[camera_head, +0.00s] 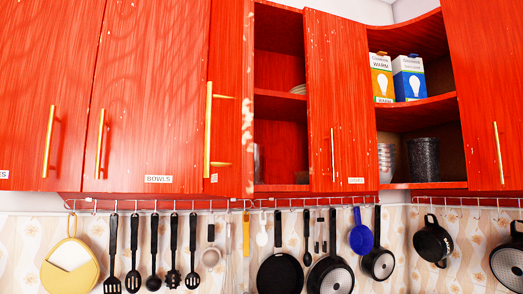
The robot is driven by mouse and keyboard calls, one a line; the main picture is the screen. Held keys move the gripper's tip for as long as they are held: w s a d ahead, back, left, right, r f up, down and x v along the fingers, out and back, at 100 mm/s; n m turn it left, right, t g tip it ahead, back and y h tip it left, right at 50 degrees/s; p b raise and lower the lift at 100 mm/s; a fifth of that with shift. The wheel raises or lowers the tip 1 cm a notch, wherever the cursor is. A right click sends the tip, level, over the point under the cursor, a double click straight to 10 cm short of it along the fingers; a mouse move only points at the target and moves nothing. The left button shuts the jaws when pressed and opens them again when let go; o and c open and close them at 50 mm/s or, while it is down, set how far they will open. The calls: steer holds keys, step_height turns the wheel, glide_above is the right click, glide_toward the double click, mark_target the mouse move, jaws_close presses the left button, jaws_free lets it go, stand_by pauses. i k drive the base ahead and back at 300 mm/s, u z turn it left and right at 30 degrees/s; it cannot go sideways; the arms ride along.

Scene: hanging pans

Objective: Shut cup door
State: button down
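A red wall-cabinet door (229,60) left of the middle stands open, swung outward and seen nearly edge-on. It has a long gold handle (208,130) and a small label (214,178) too narrow to read; I take it as the cup door, but cannot confirm this. My gripper is not in view.
The door labelled BOWLS (140,120) is shut at left. Open corner shelves hold bulb boxes (409,78), stacked cups (386,160) and a dark speckled pot (423,158). Below, a rail carries utensils, a yellow holder (70,265) and several pans (280,274).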

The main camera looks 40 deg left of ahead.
mark_target(228, 170)
steer(key=k, duration=1.35)
steer(key=u, duration=1.3)
